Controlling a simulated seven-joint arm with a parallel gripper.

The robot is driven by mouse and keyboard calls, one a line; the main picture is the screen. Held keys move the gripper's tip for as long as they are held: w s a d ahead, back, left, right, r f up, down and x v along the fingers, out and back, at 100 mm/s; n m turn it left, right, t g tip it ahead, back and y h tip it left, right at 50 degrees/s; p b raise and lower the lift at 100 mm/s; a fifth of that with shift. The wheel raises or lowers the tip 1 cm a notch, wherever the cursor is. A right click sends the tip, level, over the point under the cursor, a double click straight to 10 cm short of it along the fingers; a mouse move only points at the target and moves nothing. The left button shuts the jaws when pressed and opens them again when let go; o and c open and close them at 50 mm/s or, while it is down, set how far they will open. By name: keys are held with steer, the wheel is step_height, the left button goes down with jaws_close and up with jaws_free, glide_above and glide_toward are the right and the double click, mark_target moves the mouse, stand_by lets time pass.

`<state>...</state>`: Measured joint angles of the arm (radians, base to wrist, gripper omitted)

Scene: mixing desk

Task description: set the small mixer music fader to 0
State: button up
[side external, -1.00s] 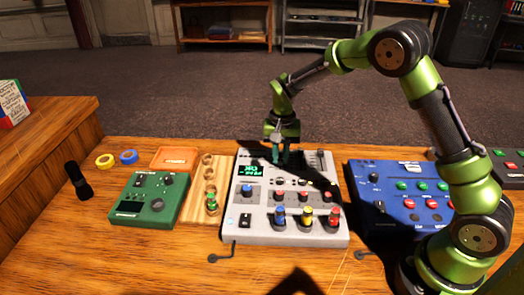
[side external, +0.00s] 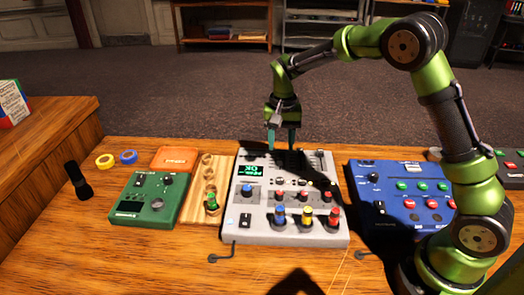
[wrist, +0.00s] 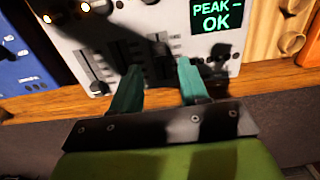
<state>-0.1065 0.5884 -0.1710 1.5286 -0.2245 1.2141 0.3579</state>
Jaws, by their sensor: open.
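The grey mixer (side external: 260,222) stands in the middle of the desk, with colored knobs and a lit green display (side external: 249,171) reading "PEAK - OK". Fader slots lie near its far edge. In the wrist view, one dark fader cap (wrist: 98,88) sits at the left, and another dark fader (wrist: 161,64) lies between my fingertips. Their labels are too small to read, so I cannot tell which is music. My gripper (side external: 282,148) is open and empty above the mixer's far edge; its two teal fingers also show in the wrist view (wrist: 158,75). Shadow covers part of the fader area.
A blue device (side external: 400,205) stands close to the right and a green box (side external: 145,205) to the left. A wooden strip (side external: 220,185) with rings borders the mixer's left side. An orange tray (side external: 174,158), tape rolls and a black cylinder (side external: 77,181) lie further left.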

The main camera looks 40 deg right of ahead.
mark_target(280, 157)
step_height(280, 157, up, 12)
stand_by(0.3)
steer(key=shift+r, duration=0.1)
steer(key=s+a+r+n+t+y, duration=0.1)
steer(key=s+a+n+t, duration=0.1)
steer(key=s, duration=1)
steer(key=s+a+r+n+t+y, duration=0.1)
steer(key=s+t, duration=0.4)
steer(key=s, duration=0.6)
steer(key=shift+s+a+r+n, duration=0.4)
steer(key=shift+a+r+n, duration=0.1)
steer(key=shift+n, duration=0.5)
